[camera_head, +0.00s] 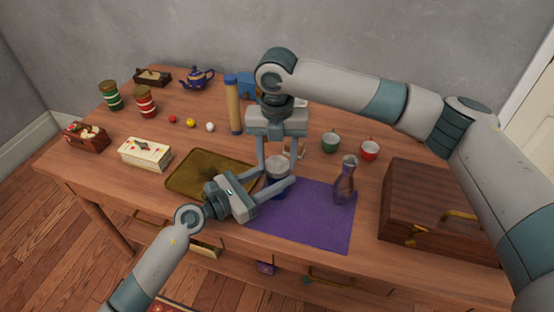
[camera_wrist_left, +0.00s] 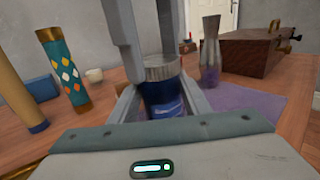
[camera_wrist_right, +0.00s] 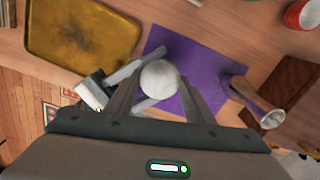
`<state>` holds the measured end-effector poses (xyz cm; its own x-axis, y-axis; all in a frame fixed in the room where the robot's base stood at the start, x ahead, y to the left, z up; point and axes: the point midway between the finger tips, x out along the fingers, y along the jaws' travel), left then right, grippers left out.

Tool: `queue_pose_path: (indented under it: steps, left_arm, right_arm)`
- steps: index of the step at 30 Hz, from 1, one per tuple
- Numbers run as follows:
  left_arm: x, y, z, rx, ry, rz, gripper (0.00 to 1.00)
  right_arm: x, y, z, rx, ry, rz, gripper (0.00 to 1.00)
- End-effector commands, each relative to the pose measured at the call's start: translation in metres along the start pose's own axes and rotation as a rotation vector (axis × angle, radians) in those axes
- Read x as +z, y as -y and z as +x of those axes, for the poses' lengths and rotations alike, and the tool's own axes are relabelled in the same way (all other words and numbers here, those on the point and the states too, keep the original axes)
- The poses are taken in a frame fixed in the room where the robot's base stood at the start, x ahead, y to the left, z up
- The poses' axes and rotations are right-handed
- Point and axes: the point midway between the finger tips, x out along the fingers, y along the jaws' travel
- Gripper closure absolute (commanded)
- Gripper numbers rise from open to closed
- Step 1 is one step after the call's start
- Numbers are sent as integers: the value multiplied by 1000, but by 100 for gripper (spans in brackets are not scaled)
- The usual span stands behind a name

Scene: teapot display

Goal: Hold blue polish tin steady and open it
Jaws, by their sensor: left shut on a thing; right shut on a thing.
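The blue polish tin (camera_head: 278,188) stands upright at the left part of the purple mat (camera_head: 320,222), with a grey metal lid (camera_wrist_left: 160,68) on top. My left gripper (camera_head: 278,183) comes in low from the front left and is shut around the tin's blue body (camera_wrist_left: 165,98). My right gripper (camera_head: 279,162) points down from above and is shut on the lid. In the right wrist view the round pale lid top (camera_wrist_right: 160,79) sits between the right fingertips. The fingers hide part of the tin in the head view.
A purple-grey vase (camera_head: 345,180) stands on the mat to the right, near a wooden chest (camera_head: 440,215). A brass tray (camera_head: 205,172) lies to the left. A blue and tan cylinder (camera_head: 234,105) stands at the back.

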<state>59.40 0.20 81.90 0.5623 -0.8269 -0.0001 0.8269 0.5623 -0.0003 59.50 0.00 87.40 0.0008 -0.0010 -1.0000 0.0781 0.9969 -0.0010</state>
Motion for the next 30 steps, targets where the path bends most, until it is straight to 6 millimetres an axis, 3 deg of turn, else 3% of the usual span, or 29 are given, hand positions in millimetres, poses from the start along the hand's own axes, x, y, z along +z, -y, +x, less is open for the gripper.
queue_pose_path:
  steps: [15,30]
  left_arm:
    - [0,0,0,0,0,0,100]
    - [0,0,0,0,0,0,100]
  right_arm:
    - [0,0,-16,0,1,0,79]
    - [0,0,-19,0,0,0,79]
